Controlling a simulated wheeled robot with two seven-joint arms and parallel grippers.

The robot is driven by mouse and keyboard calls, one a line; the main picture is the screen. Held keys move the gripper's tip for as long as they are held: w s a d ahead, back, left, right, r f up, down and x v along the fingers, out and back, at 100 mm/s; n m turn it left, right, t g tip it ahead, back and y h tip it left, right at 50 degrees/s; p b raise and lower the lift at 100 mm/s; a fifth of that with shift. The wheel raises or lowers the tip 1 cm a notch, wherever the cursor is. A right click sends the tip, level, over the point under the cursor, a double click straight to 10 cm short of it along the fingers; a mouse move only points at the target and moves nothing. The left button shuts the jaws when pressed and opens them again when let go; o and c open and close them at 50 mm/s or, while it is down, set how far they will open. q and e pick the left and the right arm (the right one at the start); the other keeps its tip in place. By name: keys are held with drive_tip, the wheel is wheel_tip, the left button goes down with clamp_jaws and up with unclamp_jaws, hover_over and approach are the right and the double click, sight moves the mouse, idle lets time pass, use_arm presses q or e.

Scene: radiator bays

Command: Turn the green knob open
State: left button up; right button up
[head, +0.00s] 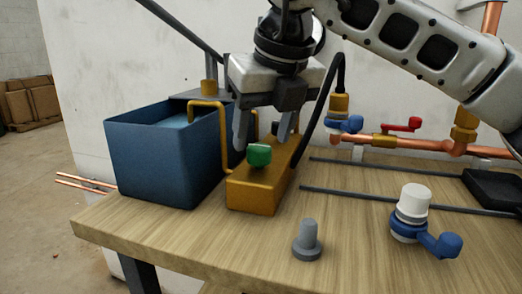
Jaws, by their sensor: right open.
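The green knob (259,155) sits on the top of a brass-coloured block (254,196) on the wooden bench. My right gripper (262,138) points down over the block with its fingers spread. Its fingers appear just behind and above the knob, one to the left and one to the right. I cannot tell whether either finger touches the knob. The rear part of the block is partly hidden by the gripper. My left gripper is out of view.
A blue bin (160,160) stands left of the block, with a bent brass pipe (222,125) between them. A black hose rises close to the gripper's right. A grey peg (307,240) and a white-capped, blue-handled valve (412,215) stand at the front right. Copper pipe (420,143) runs behind.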

drive_tip(key=shift+x, duration=1.3)
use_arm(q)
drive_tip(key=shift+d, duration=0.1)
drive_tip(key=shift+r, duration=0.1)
use_arm(e)
drive_tip(key=shift+c, duration=1)
drive_tip(key=c, duration=0.8)
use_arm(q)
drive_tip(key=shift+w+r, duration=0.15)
